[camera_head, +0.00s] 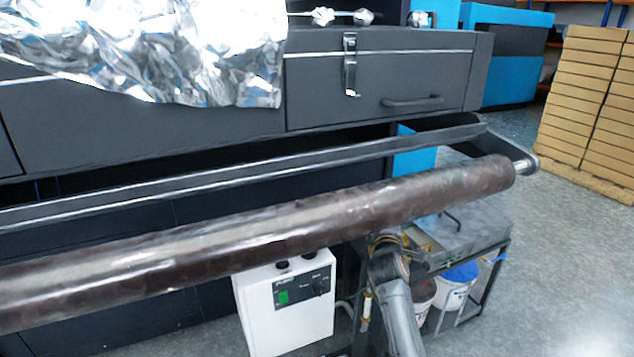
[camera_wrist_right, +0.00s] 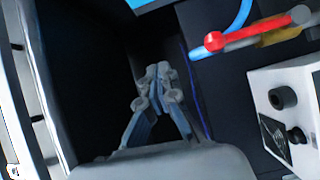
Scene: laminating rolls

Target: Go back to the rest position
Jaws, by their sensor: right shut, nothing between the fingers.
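My right gripper (camera_wrist_right: 158,72) shows in the right wrist view with its fingertips together and nothing between them. It is in front of a dark recess. In the head view a grey arm link, which looks like my right arm, rises from the bottom edge to below the long dark brown roll (camera_head: 270,228). The gripper itself cannot be made out there. The roll runs slanting across the front of the dark machine (camera_head: 385,72). My left gripper is in neither view.
Crumpled silver foil (camera_head: 150,45) hangs over the machine's top. Below the roll are a white control box (camera_head: 285,312) and a cart (camera_head: 478,240) with buckets. A red-handled valve (camera_wrist_right: 225,40) is close to the right gripper. Stacked boxes (camera_head: 585,100) stand far right; the right floor is clear.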

